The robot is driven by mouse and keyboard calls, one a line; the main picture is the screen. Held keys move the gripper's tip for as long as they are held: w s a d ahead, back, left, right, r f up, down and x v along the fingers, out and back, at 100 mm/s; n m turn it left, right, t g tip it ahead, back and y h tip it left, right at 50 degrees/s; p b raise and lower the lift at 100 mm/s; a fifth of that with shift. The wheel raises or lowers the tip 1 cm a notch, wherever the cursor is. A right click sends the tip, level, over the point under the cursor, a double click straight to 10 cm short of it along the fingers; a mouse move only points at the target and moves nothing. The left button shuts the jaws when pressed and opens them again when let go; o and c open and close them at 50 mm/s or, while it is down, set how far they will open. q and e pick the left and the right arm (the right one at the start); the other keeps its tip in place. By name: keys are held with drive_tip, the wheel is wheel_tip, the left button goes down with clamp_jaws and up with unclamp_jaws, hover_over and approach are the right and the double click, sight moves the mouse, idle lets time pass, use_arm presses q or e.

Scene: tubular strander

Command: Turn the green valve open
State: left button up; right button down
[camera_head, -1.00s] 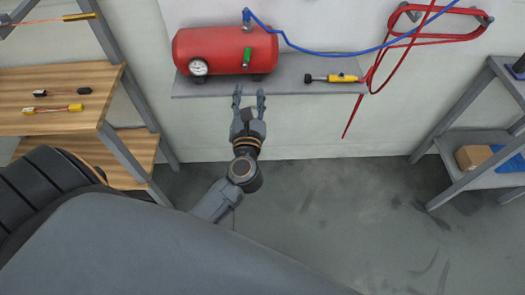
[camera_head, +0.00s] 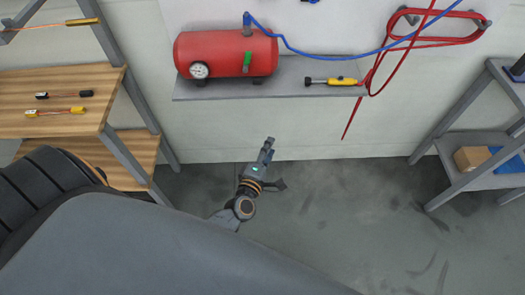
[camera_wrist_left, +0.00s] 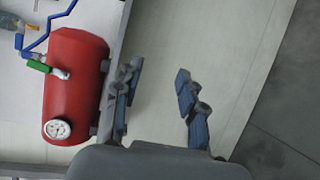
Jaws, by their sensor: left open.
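The green valve (camera_head: 247,58) is a small green handle on the front of a red air tank (camera_head: 215,50), which lies on a grey wall shelf. In the left wrist view the green valve (camera_wrist_left: 39,66) is at the far left on the red tank (camera_wrist_left: 75,95). My left gripper (camera_head: 269,142) is below the shelf and in front of it, apart from the valve. In the wrist view its two fingers (camera_wrist_left: 158,85) are spread with nothing between them. My right gripper is not in view.
The grey shelf (camera_head: 300,72) also bears a yellow tool (camera_head: 335,81). A blue hose (camera_head: 330,54) and red hose (camera_head: 440,40) hang on the wall. Wooden shelving (camera_head: 50,130) stands left, a grey rack (camera_head: 470,185) right. The floor between is clear.

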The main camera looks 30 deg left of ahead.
use_arm(q)
drive_tip(key=s+d+f+m+g+h, duration=0.1)
drive_tip(key=s+f+m, duration=0.3)
drive_tip(key=f, duration=0.4)
drive_tip(key=s+d+f+m+g+h, duration=0.2)
drive_tip(key=s+f+m, duration=0.3)
drive_tip(key=f, duration=0.4)
drive_tip(key=shift+s+m+g+p, duration=0.3)
drive_tip(key=shift+m+g, duration=0.3)
drive_tip(key=shift+g, duration=0.3)
drive_tip(key=shift+d, duration=0.1)
